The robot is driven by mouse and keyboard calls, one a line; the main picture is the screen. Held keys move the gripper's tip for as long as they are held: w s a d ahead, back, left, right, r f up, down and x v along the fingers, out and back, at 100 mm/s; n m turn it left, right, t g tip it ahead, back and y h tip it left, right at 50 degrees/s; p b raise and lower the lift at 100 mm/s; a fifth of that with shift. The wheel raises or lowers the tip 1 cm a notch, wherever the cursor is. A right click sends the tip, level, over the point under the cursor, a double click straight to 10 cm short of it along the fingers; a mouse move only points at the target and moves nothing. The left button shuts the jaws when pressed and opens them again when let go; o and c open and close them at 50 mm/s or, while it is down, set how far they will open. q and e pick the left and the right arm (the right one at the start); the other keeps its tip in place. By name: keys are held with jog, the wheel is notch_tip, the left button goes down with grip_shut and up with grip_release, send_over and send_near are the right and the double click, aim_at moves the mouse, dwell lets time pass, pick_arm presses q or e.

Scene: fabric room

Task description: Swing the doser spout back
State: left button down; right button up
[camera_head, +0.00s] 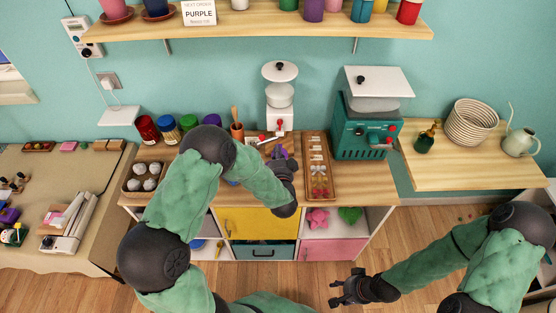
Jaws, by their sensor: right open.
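A white doser-like machine (281,97) with a round lid stands at the back of the wooden counter, a red knob on its front. A small white and red part (262,139) lies low beside its base; I cannot tell whether this is the spout. A teal machine (352,134) with red knobs stands to its right. My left gripper (281,158) is over the counter in front of the white machine, beside something purple; its fingers are too small and partly hidden to read. My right gripper (338,290) is open and empty, low over the floor in front of the cabinet.
A wooden tray (332,184) with small items lies right of my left gripper. Jars (168,129) and an orange cup (237,131) stand to its left. A shelf (250,27) with pots runs above. Stacked bowls (470,123) and a watering can (519,143) stand at the right.

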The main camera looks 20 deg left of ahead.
aim_at(263, 138)
pick_arm(q)
jog(key=w+a+f, duration=0.1)
jog(key=w+a, duration=0.3)
jog(key=a, duration=0.1)
jog(key=shift+f+b, duration=0.2)
jog(key=shift+b, duration=0.1)
jog(key=shift+a, duration=0.1)
jog(key=shift+a, duration=0.1)
jog(key=shift+w+a+m+t+h+b, duration=0.2)
jog(key=shift+a+m+t+h+b, duration=0.4)
jog(key=shift+m+h+b, duration=0.5)
jog(key=shift+w+a+h+b, duration=0.5)
jog(key=shift+a+b, duration=0.3)
jog(key=shift+b, duration=0.3)
